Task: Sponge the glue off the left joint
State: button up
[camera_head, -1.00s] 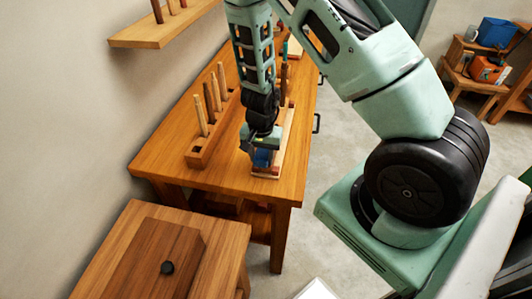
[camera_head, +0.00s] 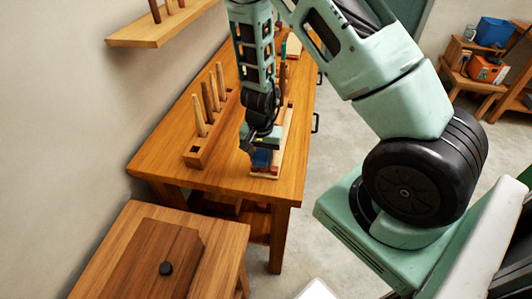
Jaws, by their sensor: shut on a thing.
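My gripper (camera_head: 262,147) points down over the near end of the wooden workbench (camera_head: 232,175). It is shut on a small blue thing (camera_head: 261,158), which looks like the sponge. The blue thing is at the near end of a pale wooden piece (camera_head: 283,140) lying on the bench; I cannot tell whether it touches the wood. A reddish strip (camera_head: 264,170) shows just below it. The joint and any glue on it are too small or hidden behind my gripper to make out.
A wooden rack (camera_head: 195,155) with several upright sticks stands left of my gripper. A lower wooden table with a dark lidded board (camera_head: 150,262) is in front. A wall shelf (camera_head: 160,32) is at upper left. A stepped stand with a blue bin (camera_head: 494,31) is far right.

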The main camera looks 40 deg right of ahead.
jog(key=shift+s+d+f+b, duration=0.2)
jog(key=shift+b, duration=0.5)
jog(key=shift+s+d+b, duration=0.35)
jog(key=shift+s+b, duration=0.1)
jog(key=shift+b, duration=0.1)
jog(key=shift+s+d, duration=0.1)
jog(key=shift+s, duration=0.1)
jog(key=shift+r, duration=0.15)
notch_tip(320, 180, up, 6)
jog(key=p, duration=0.5)
jog(key=shift+p, duration=0.35)
